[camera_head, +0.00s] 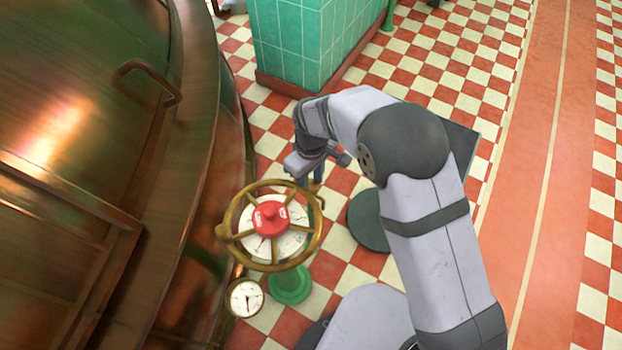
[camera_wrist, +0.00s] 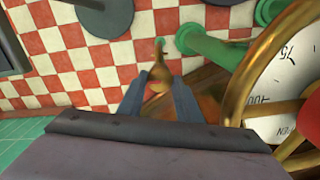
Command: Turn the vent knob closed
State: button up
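The vent knob is a brass handwheel (camera_head: 232,217) with a red hub (camera_head: 270,216) over a white dial, left of centre in the head view. Its rim (camera_wrist: 245,75) and dial (camera_wrist: 268,128) fill the right side of the wrist view. My gripper (camera_head: 317,178) is by the wheel's upper right edge, fingers pointing down. In the wrist view its two bluish fingers (camera_wrist: 159,80) are spread. A small brass piece (camera_wrist: 161,65) shows between or beyond the fingertips; it looks like a handle by the rim. I cannot tell whether the fingers touch it.
A large copper kettle (camera_head: 95,140) fills the left side. A small gauge (camera_head: 245,298) sits below the wheel, and a green stand (camera_head: 290,285) is under it. A green tiled block (camera_head: 300,40) stands behind. The red and white checked floor (camera_head: 450,60) is open at upper right.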

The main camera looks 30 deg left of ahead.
jog(key=shift+r+m+p, duration=0.1)
jog(key=shift+m+p, duration=0.25)
jog(key=shift+m, duration=0.05)
jog(key=m+p, duration=0.2)
jog(key=m, duration=0.1)
jog(key=shift+r+m, duration=0.1)
jog(key=shift+m, duration=0.3)
jog(key=m+p, duration=0.2)
jog(key=m, duration=0.2)
jog(key=shift+m, duration=0.3)
jog(key=m+p, duration=0.1)
jog(key=m, duration=0.3)
jog(key=shift+p, duration=0.35)
jog(key=m, duration=0.4)
jog(key=shift+m+p, duration=0.3)
jog(key=shift+p, duration=0.1)
jog(key=o, duration=1)
jog(key=shift+o, duration=0.2)
